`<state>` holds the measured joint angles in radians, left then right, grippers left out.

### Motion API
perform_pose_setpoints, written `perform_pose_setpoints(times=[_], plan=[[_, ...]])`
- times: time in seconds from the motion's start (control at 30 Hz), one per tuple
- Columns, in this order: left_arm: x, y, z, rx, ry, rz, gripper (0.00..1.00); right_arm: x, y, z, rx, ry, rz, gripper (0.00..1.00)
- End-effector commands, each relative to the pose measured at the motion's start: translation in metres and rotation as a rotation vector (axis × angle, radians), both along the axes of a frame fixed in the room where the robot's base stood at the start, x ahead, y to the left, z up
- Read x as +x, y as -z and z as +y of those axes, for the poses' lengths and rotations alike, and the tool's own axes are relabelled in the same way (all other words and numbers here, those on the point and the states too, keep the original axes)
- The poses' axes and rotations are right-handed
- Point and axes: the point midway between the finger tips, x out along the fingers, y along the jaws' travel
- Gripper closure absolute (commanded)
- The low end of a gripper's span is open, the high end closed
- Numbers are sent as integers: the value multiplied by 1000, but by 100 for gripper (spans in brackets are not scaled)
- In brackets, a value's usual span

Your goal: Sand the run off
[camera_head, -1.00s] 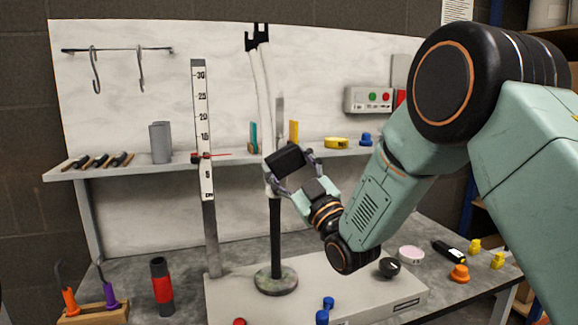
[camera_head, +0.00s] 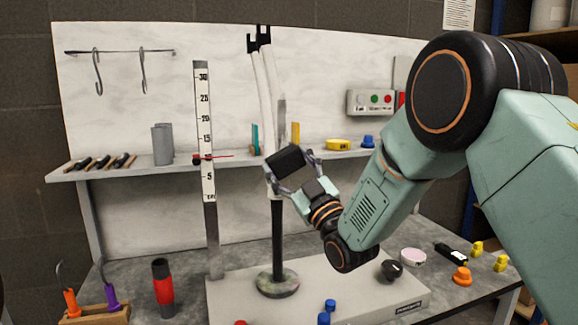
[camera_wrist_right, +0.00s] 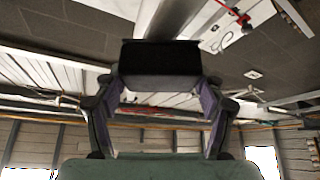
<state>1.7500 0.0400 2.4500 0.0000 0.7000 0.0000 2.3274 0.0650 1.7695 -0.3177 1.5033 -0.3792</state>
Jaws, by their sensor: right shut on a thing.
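My right gripper (camera_head: 292,177) is shut on a dark block (camera_head: 287,160), likely a sanding block. The block is held in front of the lower part of a pale two-legged fork (camera_head: 266,90) and overlaps it in the head view. I cannot tell whether block and fork touch. The fork stands upright on a black post with a round base (camera_head: 277,283). A run in the paint is too small to make out. In the right wrist view the block (camera_wrist_right: 160,64) sits between the fingertips and hides what lies behind it. My left gripper is not in view.
A ruler post (camera_head: 205,130) with a red pointer stands left of the fork. A shelf (camera_head: 140,172) behind carries a grey cylinder (camera_head: 162,145) and small tools.

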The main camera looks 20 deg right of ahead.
Motion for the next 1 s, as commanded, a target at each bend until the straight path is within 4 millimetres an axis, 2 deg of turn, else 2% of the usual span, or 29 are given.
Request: perform_pose_setpoints(times=[0.57, 1.0], plan=[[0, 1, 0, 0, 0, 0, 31, 8, -1, 0, 1, 0, -1, 64], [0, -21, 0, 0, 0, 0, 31, 8, -32, 0, 0, 0, -2, 64]])
